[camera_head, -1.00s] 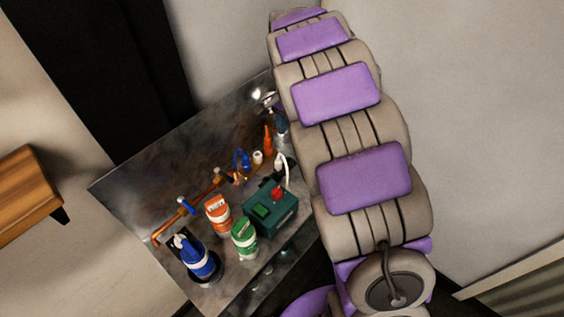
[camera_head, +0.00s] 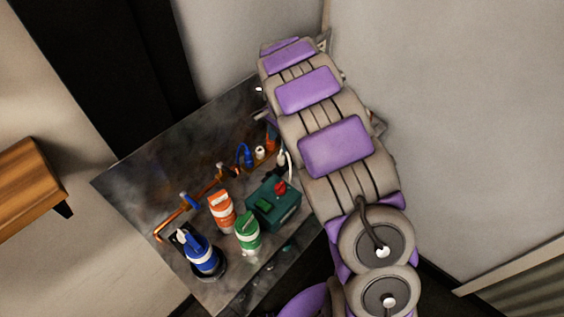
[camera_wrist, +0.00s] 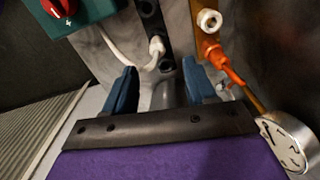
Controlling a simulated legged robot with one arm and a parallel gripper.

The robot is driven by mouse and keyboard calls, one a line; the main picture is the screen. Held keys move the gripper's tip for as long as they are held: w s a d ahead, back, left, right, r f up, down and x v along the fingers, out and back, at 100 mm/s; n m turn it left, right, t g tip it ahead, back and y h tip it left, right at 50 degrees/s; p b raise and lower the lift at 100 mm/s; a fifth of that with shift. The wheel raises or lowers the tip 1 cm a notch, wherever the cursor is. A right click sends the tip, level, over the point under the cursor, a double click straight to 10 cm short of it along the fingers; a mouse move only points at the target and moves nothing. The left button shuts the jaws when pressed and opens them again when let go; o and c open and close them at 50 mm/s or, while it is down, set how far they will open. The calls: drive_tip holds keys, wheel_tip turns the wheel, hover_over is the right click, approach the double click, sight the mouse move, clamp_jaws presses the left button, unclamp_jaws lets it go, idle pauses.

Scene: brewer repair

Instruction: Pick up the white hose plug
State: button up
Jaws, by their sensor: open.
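The white hose plug (camera_wrist: 157,47) is at the end of a curved white hose, near a dark strip with round holes in the wrist view. Whether it sits in a hole is not clear. It also shows small beside the arm in the head view (camera_head: 282,158). My gripper (camera_wrist: 160,74) is open, with its two blue fingers apart and nothing between the tips. In the wrist view the plug lies just beyond the fingertips, roughly centred between them. In the head view my arm hides most of the gripper.
A teal box (camera_head: 275,205) with a red knob stands left of the plug in the wrist view. Blue, orange and green containers stand on the metal table (camera_head: 140,190).

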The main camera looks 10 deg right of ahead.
sight(281, 155)
drive_tip(key=f, duration=0.1)
drive_tip(key=a+f, duration=0.1)
drive_tip(key=f, duration=0.1)
drive_tip(key=shift+s+f, duration=0.1)
drive_tip(key=shift+f, duration=0.1)
drive_tip(key=shift+f+b, duration=0.3)
drive_tip(key=shift+f, duration=0.05)
drive_tip(key=shift+d+f, duration=0.15)
drive_tip(key=shift+d, duration=0.1)
drive_tip(key=f+b, duration=0.1)
drive_tip(key=f, duration=0.1)
drive_tip(key=d+f, duration=0.1)
drive_tip(key=f, duration=0.2)
drive_tip(key=shift+b, duration=0.4)
drive_tip(key=shift+a+r, duration=0.1)
drive_tip(key=shift+a, duration=0.35)
drive_tip(key=shift+c, duration=0.3)
drive_tip(key=shift+d, duration=0.55)
drive_tip(key=c, duration=0.9)
drive_tip(key=shift+a, duration=0.2)
clamp_jaws()
